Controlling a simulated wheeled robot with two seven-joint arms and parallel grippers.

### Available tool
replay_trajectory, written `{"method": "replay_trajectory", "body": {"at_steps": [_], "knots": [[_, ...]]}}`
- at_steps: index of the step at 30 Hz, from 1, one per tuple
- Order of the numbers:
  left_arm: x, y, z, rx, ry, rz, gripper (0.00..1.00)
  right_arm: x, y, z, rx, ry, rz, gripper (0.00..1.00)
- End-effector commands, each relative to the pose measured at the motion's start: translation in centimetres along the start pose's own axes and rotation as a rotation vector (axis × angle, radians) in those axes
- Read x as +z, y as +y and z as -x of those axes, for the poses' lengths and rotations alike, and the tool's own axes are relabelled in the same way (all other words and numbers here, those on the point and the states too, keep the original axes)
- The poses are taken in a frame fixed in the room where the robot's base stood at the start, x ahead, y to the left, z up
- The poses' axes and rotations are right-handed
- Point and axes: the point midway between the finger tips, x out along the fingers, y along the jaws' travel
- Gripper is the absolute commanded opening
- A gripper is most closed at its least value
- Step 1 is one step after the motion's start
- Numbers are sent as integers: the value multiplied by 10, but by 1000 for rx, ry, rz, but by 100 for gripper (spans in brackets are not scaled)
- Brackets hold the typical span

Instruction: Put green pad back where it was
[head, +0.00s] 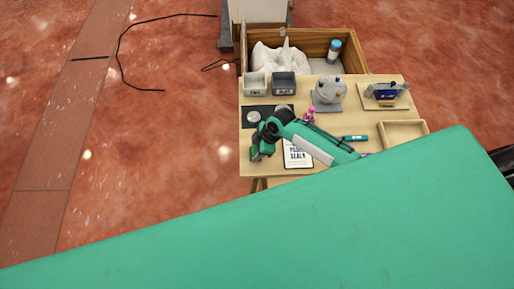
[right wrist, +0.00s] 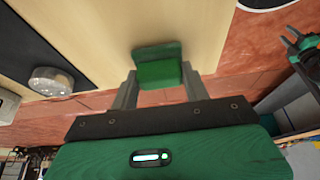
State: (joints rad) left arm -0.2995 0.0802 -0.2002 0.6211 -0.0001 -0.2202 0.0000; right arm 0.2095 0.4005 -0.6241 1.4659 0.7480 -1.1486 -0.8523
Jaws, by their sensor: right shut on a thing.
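The green pad (right wrist: 158,68) is a small block-like piece with a thinner raised flap, between the two grey fingers of my right gripper (right wrist: 158,88) in the right wrist view. The gripper is shut on it. Behind the pad are the pale wooden table top and, lower, red floor past the table edge. In the head view my right gripper (head: 257,152) is at the table's front left corner, and a green patch there may be the pad. Whether the pad touches the table cannot be told.
Two small bins (head: 284,83), a grey device (head: 328,94), a blue device (head: 385,92) and a shallow tray (head: 402,132) stand on the table. A black mat (head: 247,123) with silver discs and a printed card (head: 298,160) lie near my right arm. A wooden crate (head: 362,68) is behind.

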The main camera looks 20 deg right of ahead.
Motion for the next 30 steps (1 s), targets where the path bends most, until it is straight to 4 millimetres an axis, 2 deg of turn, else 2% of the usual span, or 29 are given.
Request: {"method": "replay_trajectory", "body": {"at_steps": [2, 3, 6, 14, 19, 23, 30], "knots": [[0, 1, -3, 1, 0, 0, 36, 2, 0, -3, 0, 0, 0, 26], [0, 1, -2, 1, 0, 1, 36, 1, 0, -3, 0, 0, 0, 51], [0, 1, -2, 1, 0, 1, 36, 1, 0, -2, 0, 0, 0, 69], [0, 1, -1, 1, 0, 1, 36, 1, 0, -2, 0, 0, 0, 69], [0, 1, -2, 1, 0, 1, 36, 1, 1, 6, 1, -1, 0, 69], [1, 1, -5, 1, -1, 1, 36, 1, 1, 25, 2, 0, 2, 69], [2, 1, -14, 1, -1, 1, 36, 1, 1, 73, 3, 0, 3, 69]]}}
